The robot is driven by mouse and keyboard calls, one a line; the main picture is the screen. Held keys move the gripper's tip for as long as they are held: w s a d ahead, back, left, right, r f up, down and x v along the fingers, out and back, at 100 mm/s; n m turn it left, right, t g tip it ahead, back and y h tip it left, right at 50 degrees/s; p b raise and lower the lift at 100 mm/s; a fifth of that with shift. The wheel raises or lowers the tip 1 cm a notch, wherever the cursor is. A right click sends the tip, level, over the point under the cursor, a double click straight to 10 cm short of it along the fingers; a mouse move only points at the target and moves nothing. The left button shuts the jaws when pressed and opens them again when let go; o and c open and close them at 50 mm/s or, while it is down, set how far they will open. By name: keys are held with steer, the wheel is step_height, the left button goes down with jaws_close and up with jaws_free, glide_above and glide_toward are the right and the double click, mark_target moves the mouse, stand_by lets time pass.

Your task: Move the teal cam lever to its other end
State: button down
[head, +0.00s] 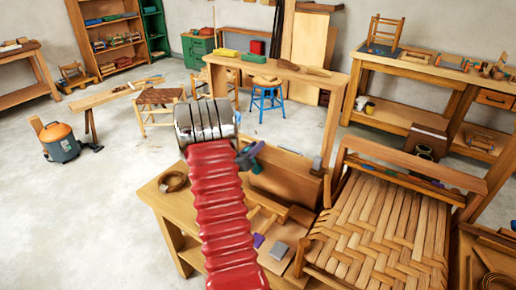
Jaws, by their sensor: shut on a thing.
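My red ribbed arm (220,215) rises from the bottom edge in the head view and ends in a banded silver part (205,121). My gripper's jaws do not show; the arm covers the space behind it. A small blue-teal and purple piece (246,156) shows just right of the silver part, above the wooden bench (158,197). I cannot tell whether this piece is the teal cam lever or which way a lever lies. Any contact with it is hidden.
A woven bark seat (376,226) with a wooden frame fills the lower right. A coil (173,181), a grey block (278,249) and a purple piece (258,240) lie on the bench. A blue stool (267,95) stands behind. Open floor lies to the left.

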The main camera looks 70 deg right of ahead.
steer(key=shift+w+d, duration=0.1)
steer(key=shift+d, duration=0.05)
steer(key=c, duration=1.7)
jaws_free()
steer(key=a, duration=0.4)
steer(key=w+a, duration=0.1)
steer(key=a, duration=0.4)
steer(key=w+a, duration=0.1)
steer(key=a, duration=0.3)
steer(key=shift+w+a+f, duration=0.1)
steer(key=shift+w+a, duration=0.05)
steer(key=shift+a, duration=0.2)
